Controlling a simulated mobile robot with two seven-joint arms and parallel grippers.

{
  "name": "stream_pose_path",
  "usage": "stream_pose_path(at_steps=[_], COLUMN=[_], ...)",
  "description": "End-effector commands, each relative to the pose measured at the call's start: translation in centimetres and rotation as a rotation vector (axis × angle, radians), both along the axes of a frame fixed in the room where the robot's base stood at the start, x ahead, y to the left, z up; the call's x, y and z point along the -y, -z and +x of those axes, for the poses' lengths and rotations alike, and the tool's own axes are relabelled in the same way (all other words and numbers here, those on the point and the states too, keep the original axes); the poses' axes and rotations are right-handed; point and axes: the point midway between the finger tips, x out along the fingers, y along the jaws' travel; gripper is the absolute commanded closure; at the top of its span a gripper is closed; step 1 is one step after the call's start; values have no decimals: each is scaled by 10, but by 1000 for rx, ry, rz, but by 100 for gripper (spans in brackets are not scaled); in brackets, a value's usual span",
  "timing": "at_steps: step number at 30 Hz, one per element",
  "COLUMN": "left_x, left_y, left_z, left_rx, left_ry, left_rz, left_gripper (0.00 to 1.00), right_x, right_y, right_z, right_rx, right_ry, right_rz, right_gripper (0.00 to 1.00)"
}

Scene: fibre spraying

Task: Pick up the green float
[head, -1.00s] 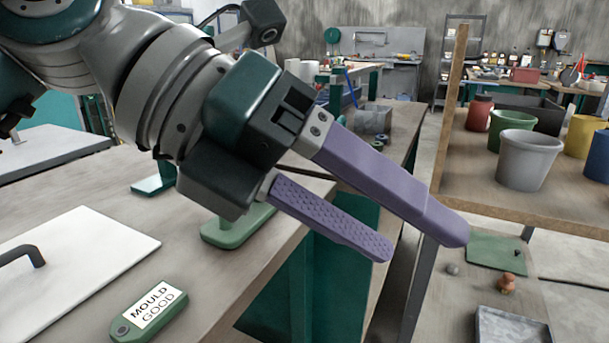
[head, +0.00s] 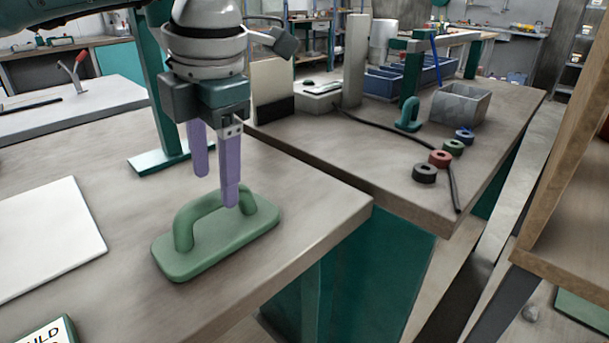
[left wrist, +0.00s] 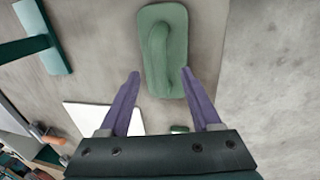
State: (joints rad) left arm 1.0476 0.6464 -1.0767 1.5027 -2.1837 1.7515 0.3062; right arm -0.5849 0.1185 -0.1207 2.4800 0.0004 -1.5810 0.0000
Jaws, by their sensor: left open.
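The green float (head: 216,246) lies flat on the near workbench in the head view, close to the bench's right edge, with its arched handle on top. My left gripper (head: 214,190) points down over it with its two purple fingers apart and empty. In the head view one fingertip overlaps the right end of the handle. In the left wrist view the float (left wrist: 175,70) lies ahead of and between the open fingertips (left wrist: 161,72), its handle running lengthwise. I cannot tell whether a finger touches it. My right gripper is not in view.
A teal stand (head: 155,160) rises behind the float. Coloured rings (head: 440,158) and a grey bin (head: 461,103) sit on the bench behind.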

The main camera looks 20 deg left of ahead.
Motion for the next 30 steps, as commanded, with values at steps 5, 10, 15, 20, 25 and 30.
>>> stream_pose_path(at_steps=[5, 10, 15, 20, 25, 30], left_x=[-10, -12, -12, -12, -12, -12], left_y=[26, 46, 48, 47, 47, 47], left_z=[-4, -1, -1, -1, -1, -1], left_rx=[-6, -2, 0, 0, 0, 0], left_ry=[-2, -1, 0, 0, 0, 0], left_rz=[3, 1, 0, -1, -1, -1], left_gripper=[36, 36, 36, 44, 64, 83], right_x=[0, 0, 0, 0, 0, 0], right_y=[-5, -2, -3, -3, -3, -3], right_z=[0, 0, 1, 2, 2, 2], right_rx=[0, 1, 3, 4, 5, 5], right_ry=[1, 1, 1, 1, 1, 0], right_rz=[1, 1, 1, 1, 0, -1], right_gripper=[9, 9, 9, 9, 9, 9])
